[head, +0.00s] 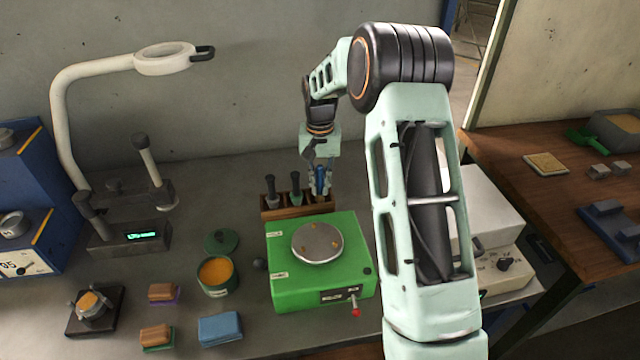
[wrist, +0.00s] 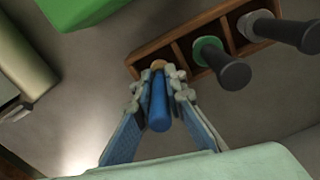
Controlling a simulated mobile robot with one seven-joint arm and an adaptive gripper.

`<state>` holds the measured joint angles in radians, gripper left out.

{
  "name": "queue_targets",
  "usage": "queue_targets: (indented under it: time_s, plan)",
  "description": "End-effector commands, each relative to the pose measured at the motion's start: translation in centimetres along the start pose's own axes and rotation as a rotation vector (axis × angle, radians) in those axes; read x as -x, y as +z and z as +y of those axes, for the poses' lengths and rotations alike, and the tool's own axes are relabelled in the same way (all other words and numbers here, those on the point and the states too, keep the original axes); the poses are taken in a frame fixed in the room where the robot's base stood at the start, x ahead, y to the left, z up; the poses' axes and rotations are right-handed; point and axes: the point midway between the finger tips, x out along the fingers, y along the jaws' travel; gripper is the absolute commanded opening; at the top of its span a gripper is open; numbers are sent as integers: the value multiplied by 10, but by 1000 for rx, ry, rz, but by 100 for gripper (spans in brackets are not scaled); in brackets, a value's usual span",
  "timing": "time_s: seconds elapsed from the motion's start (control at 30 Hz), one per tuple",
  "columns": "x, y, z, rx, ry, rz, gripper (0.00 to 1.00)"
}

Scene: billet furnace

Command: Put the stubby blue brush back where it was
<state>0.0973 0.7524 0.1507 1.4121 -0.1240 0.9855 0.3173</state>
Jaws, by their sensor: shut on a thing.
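The stubby blue brush (head: 320,180) is held upright at the right end of a wooden rack (head: 269,213). My gripper (head: 316,172) is shut on it from above. In the wrist view, the blue brush (wrist: 159,105) sits between the two fingers of my gripper (wrist: 167,88). Its pale tan lower end (wrist: 158,64) is at the end compartment of the rack (wrist: 176,50). I cannot tell how deep it sits in there. Two dark-handled tools stand in the other compartments, one with a green collar (wrist: 209,50).
A green machine with a round plate (head: 317,243) stands just in front of the rack. A green pot (head: 217,284), wooden-backed brushes (head: 164,292) and a blue block (head: 220,329) lie to its left. A magnifier lamp (head: 85,70) rises at the left. A white machine (head: 490,225) is at the right.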

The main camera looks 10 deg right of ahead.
Motion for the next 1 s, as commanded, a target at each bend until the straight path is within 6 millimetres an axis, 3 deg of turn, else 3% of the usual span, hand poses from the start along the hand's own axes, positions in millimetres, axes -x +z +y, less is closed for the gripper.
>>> queue_targets:
  time_s: [0.23,0.27,0.4,0.77,1.0]
  plan:
    - [-5,0,0,0,0,0,0]
    - [-3,0,0,0,0,0,14]
    - [-3,0,0,0,0,0,29]
    - [4,0,0,0,-1,1,29]
    - [45,-1,-1,0,-1,6,29]
